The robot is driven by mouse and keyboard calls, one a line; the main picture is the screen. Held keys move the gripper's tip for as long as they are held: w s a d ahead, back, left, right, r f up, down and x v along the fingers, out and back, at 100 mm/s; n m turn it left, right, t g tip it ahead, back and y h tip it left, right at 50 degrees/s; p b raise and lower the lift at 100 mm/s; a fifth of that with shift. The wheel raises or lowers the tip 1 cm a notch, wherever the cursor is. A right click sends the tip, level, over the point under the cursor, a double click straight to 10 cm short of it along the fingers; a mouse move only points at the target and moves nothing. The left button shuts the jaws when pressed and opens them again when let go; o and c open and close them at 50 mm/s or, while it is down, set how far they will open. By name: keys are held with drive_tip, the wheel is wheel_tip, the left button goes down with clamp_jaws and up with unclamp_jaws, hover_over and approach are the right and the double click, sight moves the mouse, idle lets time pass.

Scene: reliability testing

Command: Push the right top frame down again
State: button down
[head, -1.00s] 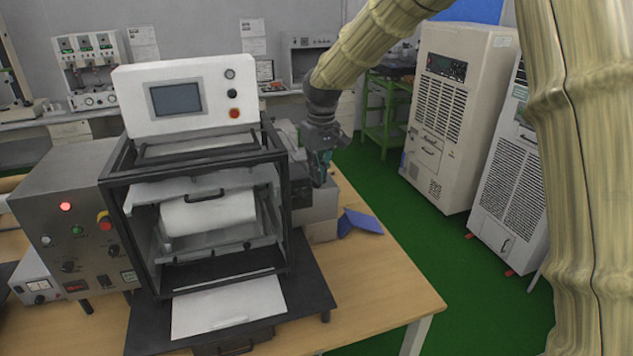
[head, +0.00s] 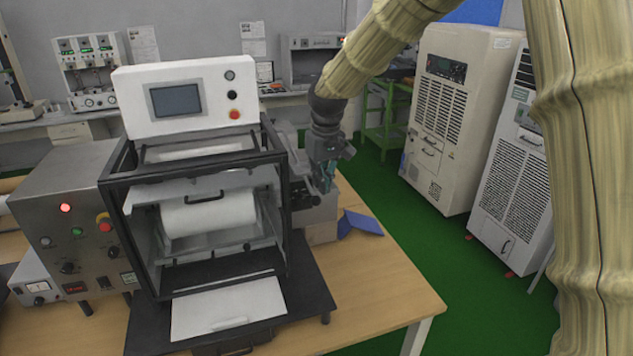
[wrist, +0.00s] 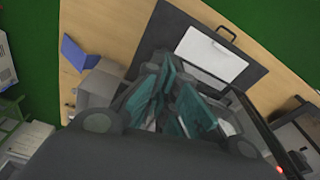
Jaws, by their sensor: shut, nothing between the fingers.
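The machine with the black frame (head: 275,225) stands on the wooden table, with a white roll (head: 208,213) inside it. A white top plate with a black handle (head: 205,198) lies level above the roll. My gripper (head: 326,188) is shut and empty. It points down just beside the right side of the machine. In the wrist view my gripper (wrist: 178,125) shows teal fingers close to the frame's edge. Which part is the right top frame, and whether my fingers touch it, I cannot tell.
A grey control box (head: 75,230) stands left of the machine. A blue object (head: 362,222) lies on the table to the right. The table's right front (head: 385,280) is clear. White cabinets (head: 455,120) stand on the green floor at right.

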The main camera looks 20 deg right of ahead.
drive_tip(key=shift+s+d+r, duration=0.1)
drive_tip(key=shift+s+r, duration=0.1)
drive_tip(key=shift+s, duration=0.25)
drive_tip(key=shift+w, duration=0.15)
wheel_tip(320, 180, up, 12)
drive_tip(key=s, duration=0.1)
drive_tip(key=shift+s+d, duration=0.15)
drive_tip(key=shift+s, duration=0.05)
drive_tip(key=shift+f, duration=0.1)
